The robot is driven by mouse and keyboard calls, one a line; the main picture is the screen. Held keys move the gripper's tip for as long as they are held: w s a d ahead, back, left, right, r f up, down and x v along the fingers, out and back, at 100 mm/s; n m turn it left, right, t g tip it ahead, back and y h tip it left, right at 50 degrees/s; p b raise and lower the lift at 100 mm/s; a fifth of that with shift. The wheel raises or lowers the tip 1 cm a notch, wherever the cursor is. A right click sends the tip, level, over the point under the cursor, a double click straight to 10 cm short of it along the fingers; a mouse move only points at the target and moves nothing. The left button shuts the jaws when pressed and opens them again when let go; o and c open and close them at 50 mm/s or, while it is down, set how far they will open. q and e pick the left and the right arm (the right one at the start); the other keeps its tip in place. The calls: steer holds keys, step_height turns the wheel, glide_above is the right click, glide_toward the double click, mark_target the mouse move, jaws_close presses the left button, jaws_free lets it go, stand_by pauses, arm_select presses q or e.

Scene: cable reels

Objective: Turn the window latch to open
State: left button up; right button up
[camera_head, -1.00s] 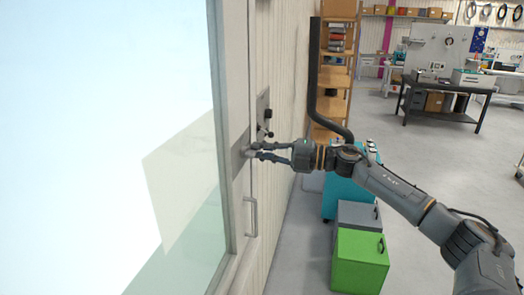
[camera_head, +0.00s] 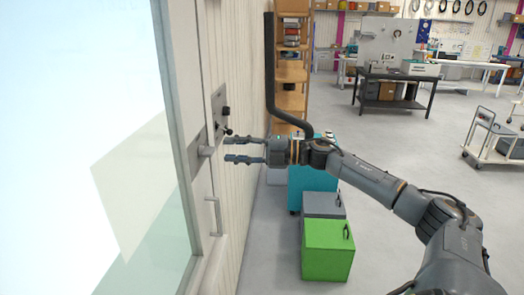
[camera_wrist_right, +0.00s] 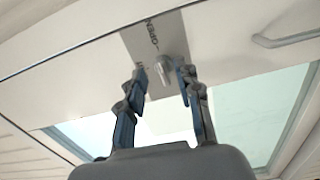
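The window latch is a small grey knob (camera_head: 206,151) on a metal plate (camera_head: 194,158) on the window frame. In the right wrist view the latch (camera_wrist_right: 161,78) stands out from its plate (camera_wrist_right: 150,38), which carries the printed word OPEN. My right gripper (camera_head: 228,149) is open and empty, pointing left at the latch, with a small gap between fingertips and knob. In the wrist view the latch appears between the two fingers of the right gripper (camera_wrist_right: 162,74), nearer the right one; contact cannot be seen. My left gripper is out of view.
The window pane (camera_head: 90,130) fills the left. A bar handle (camera_head: 213,216) sits below the latch. A wall panel with a black knob and small lever (camera_head: 221,105) is just beyond. Green (camera_head: 327,250) and grey (camera_head: 323,205) boxes stand below my arm.

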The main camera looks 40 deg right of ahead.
steer(key=v, duration=0.8)
steer(key=shift+d, duration=0.1)
stand_by(0.6)
